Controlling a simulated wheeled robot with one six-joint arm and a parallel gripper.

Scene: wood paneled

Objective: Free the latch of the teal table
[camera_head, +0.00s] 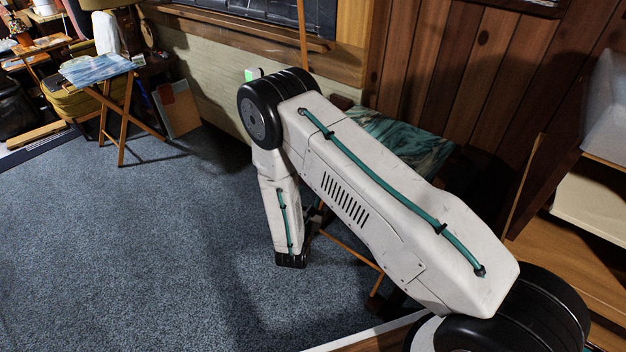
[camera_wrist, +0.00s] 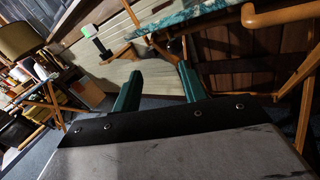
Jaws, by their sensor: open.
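The teal table has a marbled teal top (camera_head: 405,138) that stands by the wood-paneled wall in the head view, partly hidden behind my arm. In the wrist view, the edge of the teal table (camera_wrist: 195,17) runs across the top, with wooden legs and rails below it at right. My gripper (camera_wrist: 158,71) is open, its two teal fingers apart with nothing between them. It is below the level of the tabletop and apart from the frame. In the head view my gripper is hidden behind my arm. I cannot make out the latch in either view.
A small green-lit device (camera_wrist: 89,31) stands near the wall, left of the teal table. A second folding table (camera_head: 98,68) with clutter around it is at the far left. A wooden shelf unit (camera_head: 590,195) is at right. The blue carpet (camera_head: 150,250) is clear at left.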

